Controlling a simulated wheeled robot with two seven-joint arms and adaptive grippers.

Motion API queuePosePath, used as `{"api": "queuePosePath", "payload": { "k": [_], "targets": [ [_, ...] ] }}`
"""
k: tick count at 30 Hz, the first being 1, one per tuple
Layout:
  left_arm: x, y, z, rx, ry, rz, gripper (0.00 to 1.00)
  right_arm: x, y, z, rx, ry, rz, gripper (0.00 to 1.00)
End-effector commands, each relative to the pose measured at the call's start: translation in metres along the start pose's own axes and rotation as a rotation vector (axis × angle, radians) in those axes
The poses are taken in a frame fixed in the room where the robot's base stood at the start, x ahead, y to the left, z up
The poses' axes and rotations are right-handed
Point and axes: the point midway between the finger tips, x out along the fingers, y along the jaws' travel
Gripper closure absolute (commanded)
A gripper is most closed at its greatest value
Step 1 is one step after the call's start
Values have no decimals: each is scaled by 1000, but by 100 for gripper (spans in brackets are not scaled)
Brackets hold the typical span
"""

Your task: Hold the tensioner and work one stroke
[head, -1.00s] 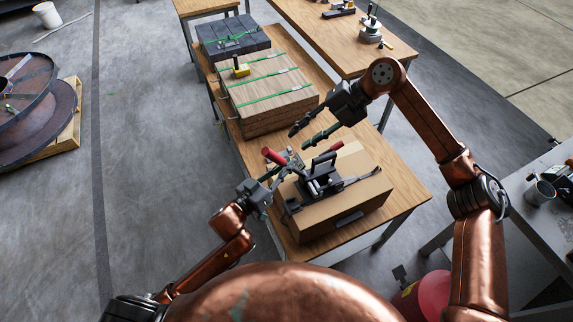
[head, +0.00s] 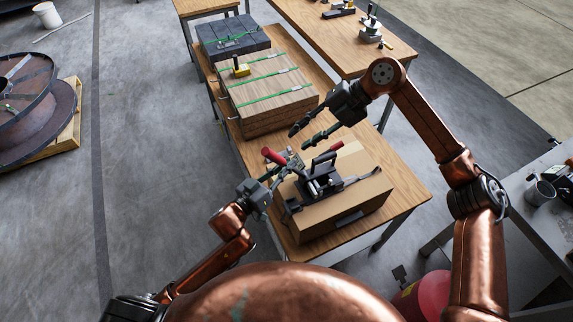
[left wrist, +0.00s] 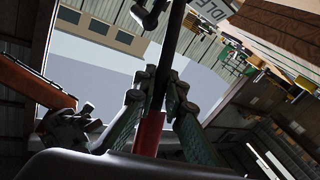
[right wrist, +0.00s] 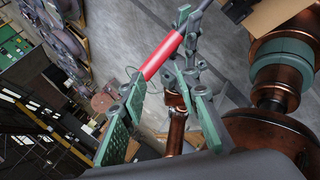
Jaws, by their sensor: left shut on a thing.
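The tensioner (head: 322,182) is a dark tool with red-gripped levers, sitting on a cardboard box (head: 352,205). One red-tipped lever (head: 274,156) rises at its left; another red grip (head: 332,149) shows behind it. My left gripper (head: 283,172) is shut on the tensioner at its left lever. In the left wrist view a red grip (left wrist: 150,132) and dark bar run between its fingers (left wrist: 160,85). My right gripper (head: 300,138) is open and empty, above and behind the tensioner. In the right wrist view its fingers (right wrist: 163,118) are apart, with the red lever (right wrist: 162,56) beyond them.
The box stands on a wooden bench (head: 404,197). Behind it are a wooden stack with green straps (head: 275,112) and a yellow item, and a dark strapped stack (head: 215,48). A second bench (head: 320,35) holds tools. A large reel (head: 50,120) stands at left.

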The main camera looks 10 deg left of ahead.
Motion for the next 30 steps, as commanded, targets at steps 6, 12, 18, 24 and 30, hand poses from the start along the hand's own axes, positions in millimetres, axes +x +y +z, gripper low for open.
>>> {"api": "queuePosePath", "payload": {
  "k": [6,12,18,24,30],
  "targets": [
    [0,1,-3,2,6,2,79,0,0,0,0,0,0,71],
    [0,0,-2,1,3,1,70,0,0,0,0,0,0,71],
    [0,0,-1,0,1,0,70,0,0,0,0,0,0,71],
    [-19,-1,1,-1,-1,-1,70,0,0,0,0,0,0,71],
    [-61,-1,1,-2,-2,-2,70,0,0,0,0,0,0,71]
  ]
}}
